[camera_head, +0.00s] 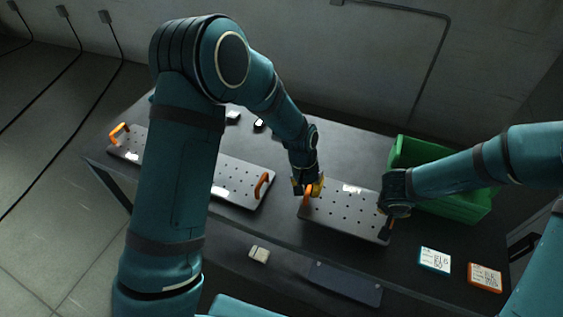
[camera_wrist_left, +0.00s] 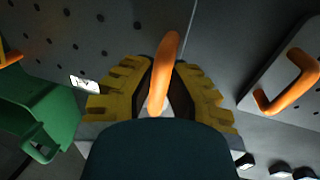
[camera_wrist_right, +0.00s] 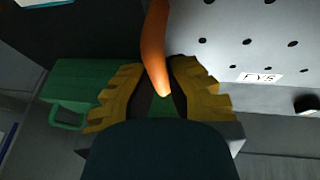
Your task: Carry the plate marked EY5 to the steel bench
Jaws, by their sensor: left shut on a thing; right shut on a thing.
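The perforated metal plate (camera_head: 345,213) lies on the dark bench, at its right half in the head view. Its label reads EY5 in the right wrist view (camera_wrist_right: 260,77); the label also shows in the left wrist view (camera_wrist_left: 85,83). My left gripper (camera_head: 309,190) is shut on the plate's left orange handle (camera_wrist_left: 163,75). My right gripper (camera_wrist_right: 160,95) is shut on the other orange handle (camera_wrist_right: 155,45); in the head view my wrist mostly hides that end. I cannot tell whether the plate touches the bench top.
Another perforated plate (camera_head: 240,180) with orange handles lies to the left, partly behind my left arm. A green crate (camera_head: 455,205) stands behind and right. Two small labelled cards, one teal-edged (camera_head: 434,260) and one orange-edged (camera_head: 485,277), lie at the front right.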

